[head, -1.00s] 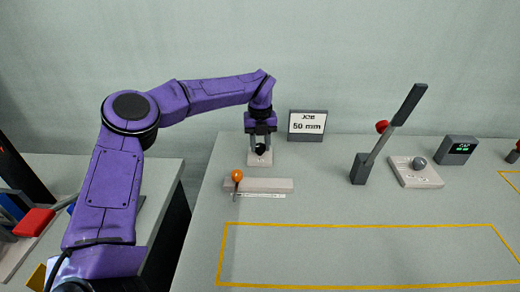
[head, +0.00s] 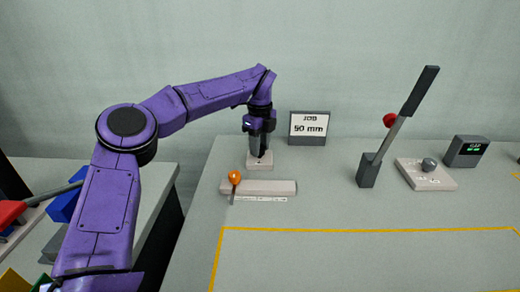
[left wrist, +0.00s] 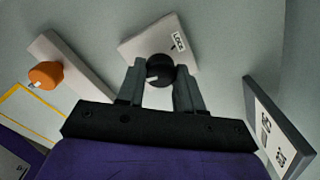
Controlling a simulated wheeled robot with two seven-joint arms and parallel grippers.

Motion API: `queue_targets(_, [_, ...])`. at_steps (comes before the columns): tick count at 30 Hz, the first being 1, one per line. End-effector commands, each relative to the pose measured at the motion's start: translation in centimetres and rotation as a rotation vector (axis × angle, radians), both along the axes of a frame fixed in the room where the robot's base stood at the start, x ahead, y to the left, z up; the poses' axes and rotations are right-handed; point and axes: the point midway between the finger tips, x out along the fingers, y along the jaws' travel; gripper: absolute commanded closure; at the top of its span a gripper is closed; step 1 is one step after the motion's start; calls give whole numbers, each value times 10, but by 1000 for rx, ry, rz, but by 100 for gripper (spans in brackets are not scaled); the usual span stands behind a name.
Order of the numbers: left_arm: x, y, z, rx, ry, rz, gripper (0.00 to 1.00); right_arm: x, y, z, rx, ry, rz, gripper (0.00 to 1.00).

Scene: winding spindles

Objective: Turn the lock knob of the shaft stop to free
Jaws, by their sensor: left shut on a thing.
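The lock knob (left wrist: 158,74) is black with a short white mark, on a pale square base (left wrist: 137,48) with a "LOCK" label (left wrist: 179,41). In the left wrist view the mark is on the knob's left side, away from the label. My left gripper (head: 260,151) points straight down over the pale base (head: 259,166) at the table's back left. Its two grey fingers are shut on the knob, one on each side, as the left wrist view also shows. In the head view the fingers mostly hide the knob. My right gripper is out of view.
A pale rail (head: 275,188) with an orange-knobbed pointer (head: 235,178) and scale lies in front. A "JOB 50 mm" sign (head: 309,126) stands right of the gripper. Farther right are a tall lever (head: 397,130), a grey-knobbed plate (head: 426,177) and a display (head: 467,151). The yellow-outlined area is clear.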

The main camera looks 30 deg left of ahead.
Motion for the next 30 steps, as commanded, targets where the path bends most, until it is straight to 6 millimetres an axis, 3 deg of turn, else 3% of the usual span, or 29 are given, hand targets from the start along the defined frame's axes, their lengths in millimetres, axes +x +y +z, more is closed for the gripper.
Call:
queue_targets(19, [1, 3, 1, 6, -4, 48, 95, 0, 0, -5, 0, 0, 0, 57])
queue_targets(20, [1, 3, 1, 6, -4, 49, 55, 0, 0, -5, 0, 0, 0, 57])
queue_targets(21, [1, 3, 0, 6, -4, 48, 42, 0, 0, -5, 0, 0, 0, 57])
queue_targets(30, [1, 0, 1, 3, -1, 45, 39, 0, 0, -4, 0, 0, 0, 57])
